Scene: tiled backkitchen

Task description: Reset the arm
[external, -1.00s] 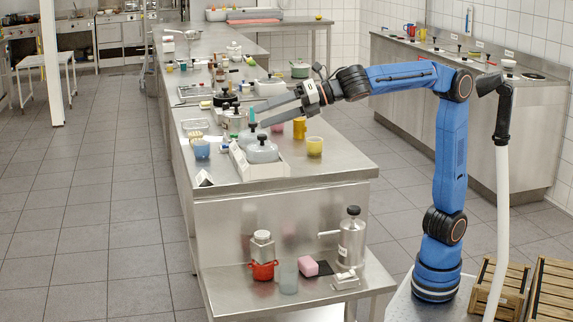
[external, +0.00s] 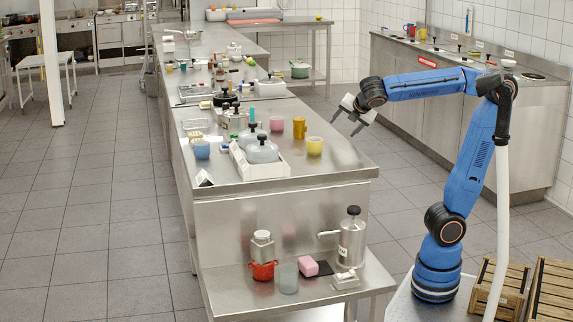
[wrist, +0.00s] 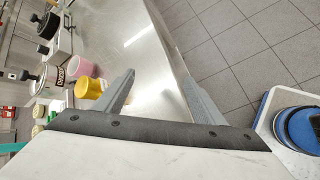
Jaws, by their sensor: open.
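My gripper (external: 345,127) is open and empty in the external view. It hangs tilted downward above the right edge of the steel counter (external: 345,162), to the right of the yellow mugs. In the wrist view, the two fingers of my gripper (wrist: 157,95) are spread apart. Only bare steel counter (wrist: 155,60) and its edge show between and beyond them. Nothing is held.
A dark yellow mug (external: 299,127), a yellow cup (external: 314,146) and a pink cup (external: 276,123) stand near the counter's right edge. Tiled floor lies right of the counter.

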